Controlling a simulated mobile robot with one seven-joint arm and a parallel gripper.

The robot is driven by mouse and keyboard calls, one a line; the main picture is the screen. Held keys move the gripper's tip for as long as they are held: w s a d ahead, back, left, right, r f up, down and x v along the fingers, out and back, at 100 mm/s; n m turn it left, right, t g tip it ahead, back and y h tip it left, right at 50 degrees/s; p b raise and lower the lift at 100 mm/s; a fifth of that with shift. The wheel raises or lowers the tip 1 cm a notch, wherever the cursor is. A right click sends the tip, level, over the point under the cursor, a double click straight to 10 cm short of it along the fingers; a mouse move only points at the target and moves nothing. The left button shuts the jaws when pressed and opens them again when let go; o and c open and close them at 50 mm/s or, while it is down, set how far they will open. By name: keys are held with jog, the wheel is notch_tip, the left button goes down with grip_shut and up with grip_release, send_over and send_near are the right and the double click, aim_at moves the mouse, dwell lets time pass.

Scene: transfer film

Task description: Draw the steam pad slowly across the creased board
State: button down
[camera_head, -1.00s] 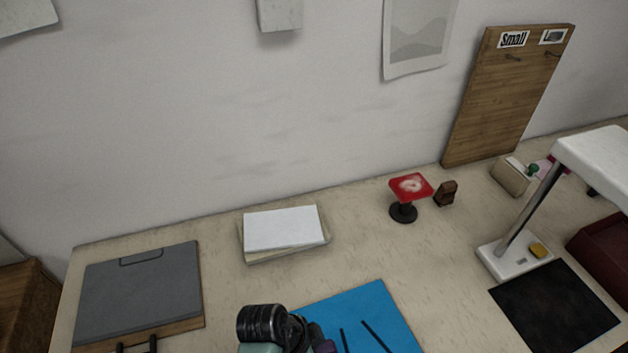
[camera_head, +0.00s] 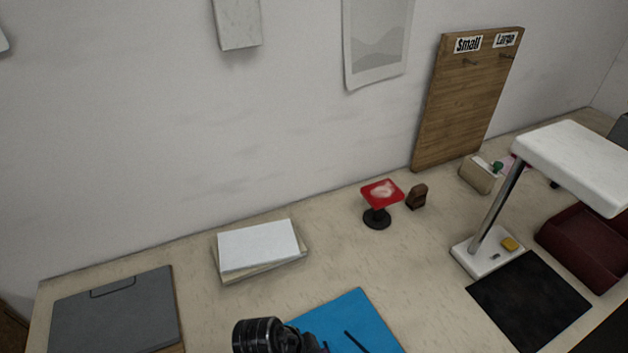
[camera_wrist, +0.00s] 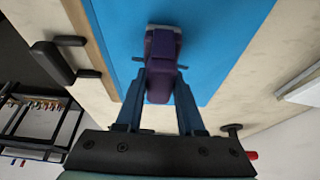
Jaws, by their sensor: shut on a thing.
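My gripper (camera_wrist: 160,80) is shut on a purple block with a pale end, which I take to be the steam pad (camera_wrist: 161,60). The pad lies over a flat blue board (camera_wrist: 220,45) in the wrist view; whether it touches the board I cannot tell. In the head view the blue board (camera_head: 355,307) lies at the bottom centre, with a dark line on it. It may be the creased board, but I see no clear crease. My arm hides part of it there, and the gripper's jaws are not clear in that view.
A grey clipboard (camera_head: 115,311) lies left and a paper stack (camera_head: 258,246) behind. A red-topped stand (camera_head: 380,197) and small brown block (camera_head: 417,196) stand further back. A white lamp (camera_head: 575,160), black mat (camera_head: 530,300) and dark red tray (camera_head: 585,245) are right.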

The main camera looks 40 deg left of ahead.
jog(key=shift+w, duration=0.2)
dwell(0.5)
jog(key=shift+w+d, duration=0.25)
jog(key=shift+w, duration=0.35)
jog(key=shift+w+d, duration=0.2)
jog(key=shift+w, duration=0.45)
jog(key=shift+w+d, duration=0.25)
jog(key=shift+w, duration=0.35)
jog(key=shift+w+b, duration=0.15)
jog(key=shift+b, duration=0.15)
jog(key=shift+w+d+b, duration=0.15)
jog(key=shift+w+d, duration=0.1)
jog(key=shift+w, duration=0.35)
jog(key=shift+w+d+b, duration=0.15)
jog(key=shift+w+d, duration=0.1)
jog(key=shift+w, duration=0.4)
jog(key=shift+w+d+b, duration=0.15)
jog(key=shift+w+d, duration=0.1)
jog(key=shift+w, duration=0.35)
jog(key=shift+w+d+b, duration=0.2)
jog(key=shift+w+d, duration=0.05)
jog(key=shift+w, duration=0.4)
jog(key=shift+w+d+b, duration=0.2)
jog(key=shift+w+b, duration=0.05)
jog(key=shift+w, duration=0.45)
jog(key=shift+w+d+b, duration=0.2)
jog(key=shift+w+d, duration=0.05)
jog(key=shift+w, duration=0.4)
